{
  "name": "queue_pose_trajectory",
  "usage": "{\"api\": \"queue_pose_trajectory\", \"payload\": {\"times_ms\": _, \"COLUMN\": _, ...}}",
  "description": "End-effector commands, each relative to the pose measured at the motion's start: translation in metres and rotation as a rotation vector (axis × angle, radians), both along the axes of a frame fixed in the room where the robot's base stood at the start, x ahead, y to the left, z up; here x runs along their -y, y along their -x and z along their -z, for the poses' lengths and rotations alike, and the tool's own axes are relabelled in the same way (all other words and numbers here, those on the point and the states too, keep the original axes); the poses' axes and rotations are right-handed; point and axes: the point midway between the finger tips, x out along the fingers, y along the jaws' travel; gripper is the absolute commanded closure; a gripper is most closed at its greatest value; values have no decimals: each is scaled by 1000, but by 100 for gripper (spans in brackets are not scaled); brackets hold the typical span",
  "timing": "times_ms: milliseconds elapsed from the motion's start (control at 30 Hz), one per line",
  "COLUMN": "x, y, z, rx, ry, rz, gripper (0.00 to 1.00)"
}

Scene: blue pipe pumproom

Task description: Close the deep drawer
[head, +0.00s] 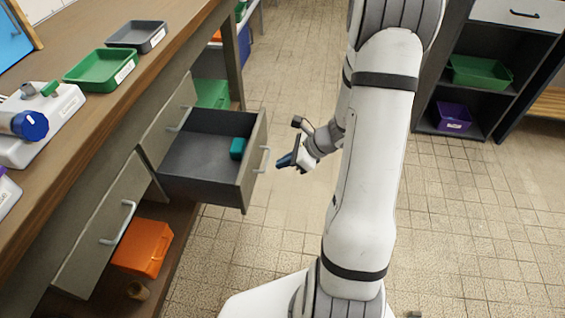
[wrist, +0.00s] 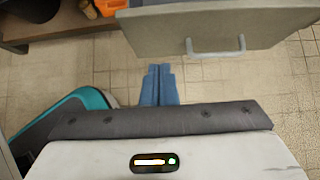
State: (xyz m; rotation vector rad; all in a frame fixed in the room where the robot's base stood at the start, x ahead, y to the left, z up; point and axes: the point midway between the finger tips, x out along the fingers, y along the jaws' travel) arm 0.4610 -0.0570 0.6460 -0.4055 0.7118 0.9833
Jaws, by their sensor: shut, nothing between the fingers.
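The deep drawer (head: 208,159) is pulled far out of the workbench in the head view. It is dark inside and holds a small teal block (head: 238,148) near its front. Its front panel carries a grey bar handle (head: 265,160). My gripper (head: 284,161) is shut and empty, just to the right of the handle and apart from it. In the wrist view the shut blue fingertips (wrist: 159,72) point toward the drawer front (wrist: 220,28), and the handle (wrist: 216,48) lies to their right.
The wooden workbench (head: 75,60) bears a green tray (head: 103,69) and a grey tray (head: 137,35). An orange bin (head: 143,247) sits on the shelf below. A dark shelf unit (head: 478,75) with green and purple bins stands at right. The tiled floor between is clear.

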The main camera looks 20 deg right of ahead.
Motion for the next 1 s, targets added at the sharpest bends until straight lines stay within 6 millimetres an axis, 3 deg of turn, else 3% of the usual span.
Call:
{"api": "queue_pose_trajectory", "payload": {"times_ms": 33, "x": -8, "y": -3, "z": 13, "rx": -2, "ry": -1, "rz": -6, "gripper": 100}}
{"api": "queue_pose_trajectory", "payload": {"times_ms": 300, "x": -43, "y": -23, "z": 53, "rx": -3, "ry": 1, "rz": -6, "gripper": 100}}
{"api": "queue_pose_trajectory", "payload": {"times_ms": 600, "x": -72, "y": -42, "z": 48, "rx": 1, "ry": 2, "rz": -4, "gripper": 100}}
{"api": "queue_pose_trajectory", "payload": {"times_ms": 1000, "x": -75, "y": -44, "z": 47, "rx": 1, "ry": 2, "rz": -1, "gripper": 100}}
